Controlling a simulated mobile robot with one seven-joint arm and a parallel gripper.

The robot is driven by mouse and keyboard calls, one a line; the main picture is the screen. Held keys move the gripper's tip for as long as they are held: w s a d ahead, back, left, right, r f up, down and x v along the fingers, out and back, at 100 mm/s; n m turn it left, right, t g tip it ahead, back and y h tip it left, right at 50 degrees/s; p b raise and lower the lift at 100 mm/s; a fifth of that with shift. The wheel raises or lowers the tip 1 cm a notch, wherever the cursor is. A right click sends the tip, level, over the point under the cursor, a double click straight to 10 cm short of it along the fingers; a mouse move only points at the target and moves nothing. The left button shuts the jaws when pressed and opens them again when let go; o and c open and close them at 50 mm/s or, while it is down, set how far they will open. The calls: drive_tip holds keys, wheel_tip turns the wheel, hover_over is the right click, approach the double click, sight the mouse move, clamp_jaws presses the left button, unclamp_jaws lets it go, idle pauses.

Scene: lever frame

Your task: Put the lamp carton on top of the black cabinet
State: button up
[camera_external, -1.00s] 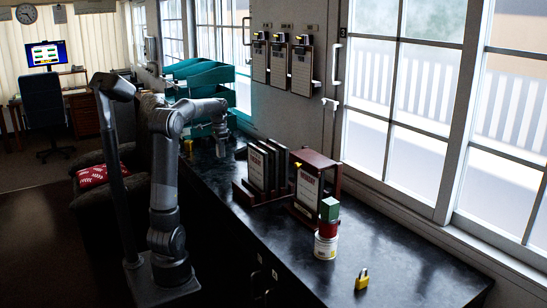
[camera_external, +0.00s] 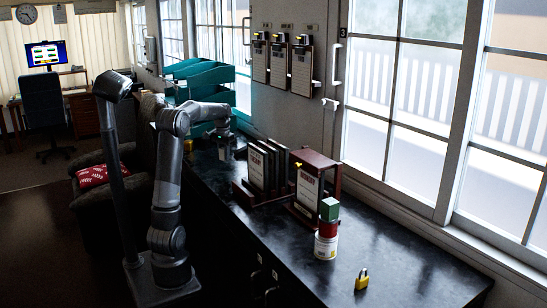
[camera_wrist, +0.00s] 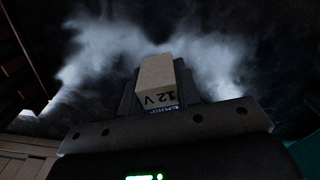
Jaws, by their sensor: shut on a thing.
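In the external view the gripper points down at the far end of the long black cabinet (camera_external: 385,262), beside the teal trays. The carton is too small and dark there to make out clearly. I cannot tell the gap between carton and black top.
Teal trays (camera_external: 203,78) stand behind my gripper. Dark upright binders in a rack (camera_external: 263,168) and a red-brown stand (camera_external: 317,172) are to its right. A white tin with red and green blocks (camera_external: 327,245) and a yellow padlock (camera_external: 362,279) stand nearer.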

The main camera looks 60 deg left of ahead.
drive_tip(key=shift+w+a+f+n, duration=0.35)
drive_tip(key=shift+a+f+n, duration=0.25)
drive_tip(key=shift+a+f, duration=0.05)
drive_tip(key=shift+w+a+f+n, duration=0.3)
drive_tip(key=shift+a+f+n, duration=0.3)
drive_tip(key=shift+w+d, duration=0.15)
drive_tip(key=shift+w, duration=0.6)
drive_tip(key=w+d+r+m, duration=0.1)
drive_tip(key=w+d+r, duration=0.3)
drive_tip(key=w+d, duration=0.6)
drive_tip(key=w+d+r+m, duration=0.1)
drive_tip(key=w+d+r, duration=0.4)
drive_tip(key=w+d, duration=0.5)
drive_tip(key=w+d+r+m, duration=0.1)
drive_tip(key=d+r, duration=0.1)
drive_tip(key=d, duration=1.2)
drive_tip(key=w+d+r, duration=0.1)
drive_tip(key=w+d, duration=0.1)
drive_tip(key=d, duration=1.2)
wheel_tip(320, 180, up, 2)
drive_tip(key=m, duration=0.4)
hover_over(342, 236)
wheel_tip(342, 236, down, 17)
drive_tip(key=shift+d+r, duration=0.1)
drive_tip(key=shift+r, duration=0.05)
